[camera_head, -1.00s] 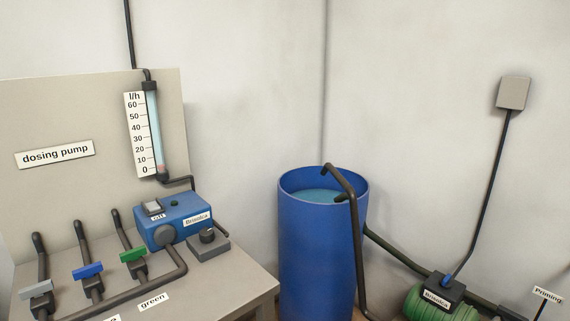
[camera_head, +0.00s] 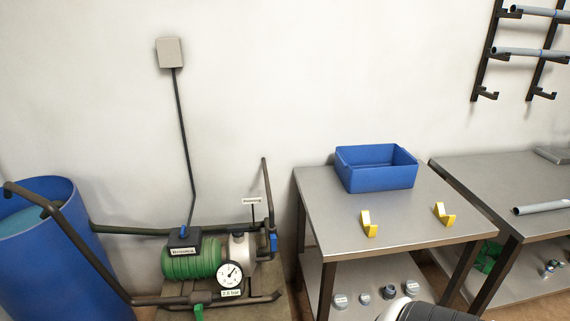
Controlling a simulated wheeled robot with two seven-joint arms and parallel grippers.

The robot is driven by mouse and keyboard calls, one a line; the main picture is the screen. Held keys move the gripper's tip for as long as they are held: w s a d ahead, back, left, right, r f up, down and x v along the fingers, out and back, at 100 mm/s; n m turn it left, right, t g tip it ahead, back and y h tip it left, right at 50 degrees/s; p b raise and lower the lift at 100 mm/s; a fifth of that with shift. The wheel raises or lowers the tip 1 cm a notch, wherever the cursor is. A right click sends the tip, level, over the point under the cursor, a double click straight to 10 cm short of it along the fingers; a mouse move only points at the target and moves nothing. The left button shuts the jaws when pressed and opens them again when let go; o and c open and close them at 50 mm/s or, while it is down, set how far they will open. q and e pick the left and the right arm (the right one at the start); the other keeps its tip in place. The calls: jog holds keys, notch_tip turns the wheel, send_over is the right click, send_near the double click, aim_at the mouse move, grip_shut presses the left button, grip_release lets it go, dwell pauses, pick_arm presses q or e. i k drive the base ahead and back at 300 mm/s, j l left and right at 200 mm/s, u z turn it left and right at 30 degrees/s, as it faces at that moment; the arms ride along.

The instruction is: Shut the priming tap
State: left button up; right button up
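The small white sign (camera_head: 252,200), too small to read now, stands on a thin post behind the pump; in the earlier frame a sign there reads "Priming". A small blue tap handle (camera_head: 273,243) shows close to it, at the right end of the pump, by a dark upright pipe (camera_head: 266,190). The handle looks roughly upright; whether the tap is open or shut I cannot tell. The green pump (camera_head: 190,260) has a round pressure gauge (camera_head: 230,274) in front. Neither of my grippers is in view; only a rounded black and white part of mine shows at the bottom edge.
A blue water barrel (camera_head: 45,260) stands left, with dark pipes running to the pump. A green handle (camera_head: 198,313) shows at the bottom. Right of the pump, a metal table (camera_head: 310,205) carries a blue bin (camera_head: 375,178) and two yellow brackets. Another bench stands farther right.

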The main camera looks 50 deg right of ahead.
aim_at(273, 236)
jog(key=l+z, duration=0.1)
jog(key=z, duration=0.4)
jog(key=l+z, duration=0.1)
jog(key=z, duration=0.4)
jog(key=i+z, duration=0.1)
jog(key=z, duration=0.4)
